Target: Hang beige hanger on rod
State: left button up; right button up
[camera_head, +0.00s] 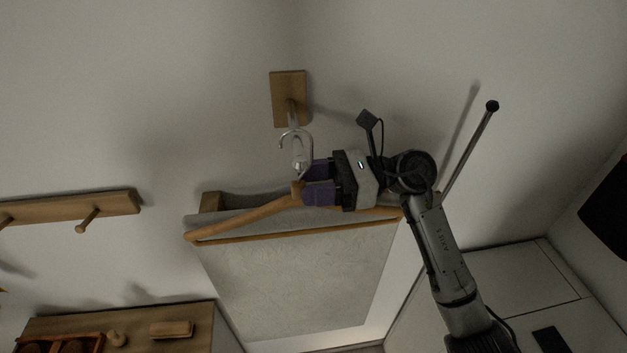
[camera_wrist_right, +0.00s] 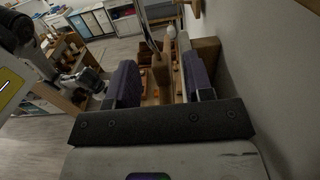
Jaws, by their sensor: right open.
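The beige wooden hanger (camera_head: 245,220) is in the middle of the head view, with its bar below a sloping shoulder. Its metal hook (camera_head: 303,150) points up at the lower end of a peg on a wooden wall plate (camera_head: 288,90); I cannot tell whether they touch. A thin dark rod (camera_head: 468,150) with a black end cap slants at the right, its lower part hidden behind my right arm. My right gripper (camera_head: 304,184) is open at the hanger's neck. In the right wrist view, the neck (camera_wrist_right: 161,72) stands between its spread purple fingers.
A wooden peg rail (camera_head: 70,207) is on the wall at the left. A wooden unit (camera_head: 190,324) with small items stands at the lower left. A pale panel (camera_head: 300,285) lies behind and below the hanger. The wall above is bare.

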jog(key=shift+d, duration=0.15)
jog(key=shift+w+d, duration=0.1)
jog(key=shift+d, duration=0.2)
jog(key=d+b, duration=0.1)
jog(key=d, duration=0.3)
jog(key=w+d+b, duration=0.1)
jog(key=d, duration=0.4)
jog(key=w+d+b, duration=0.1)
jog(key=d+b, duration=0.1)
jog(key=d, duration=0.2)
jog(key=shift+d, duration=0.4)
jog(key=shift+w+d+b, duration=0.2)
jog(key=shift+d+b, duration=0.2)
jog(key=shift+d, duration=1.2)
jog(key=shift+w+d+b, duration=0.15)
jog(key=shift+d, duration=0.8)
jog(key=shift+w+d+b, duration=0.1)
jog(key=shift+d+b, duration=0.05)
jog(key=shift+d, duration=0.75)
